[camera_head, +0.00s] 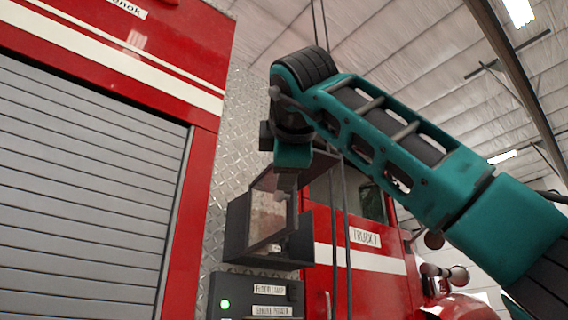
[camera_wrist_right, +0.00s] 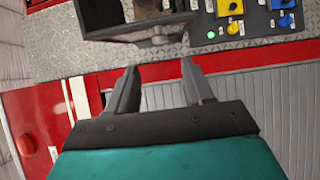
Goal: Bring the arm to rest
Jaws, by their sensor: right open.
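My right arm (camera_head: 400,150), teal and black, comes in from the right of the head view and reaches up, bent at the black wrist joint. Its gripper (camera_head: 287,180) hangs below that joint in front of a dark box, its fingers hard to make out there. In the right wrist view the gripper (camera_wrist_right: 160,78) shows two dark fingers set apart with nothing between them. It is open and empty. My left gripper is in neither view.
A dark open-fronted box (camera_head: 241,230) is fixed above a control panel (camera_head: 228,284) with a green light. The panel also shows in the wrist view (camera_wrist_right: 262,27), with yellow and blue controls. A red truck (camera_head: 375,285) and grey roller shutter (camera_head: 80,180) stand around.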

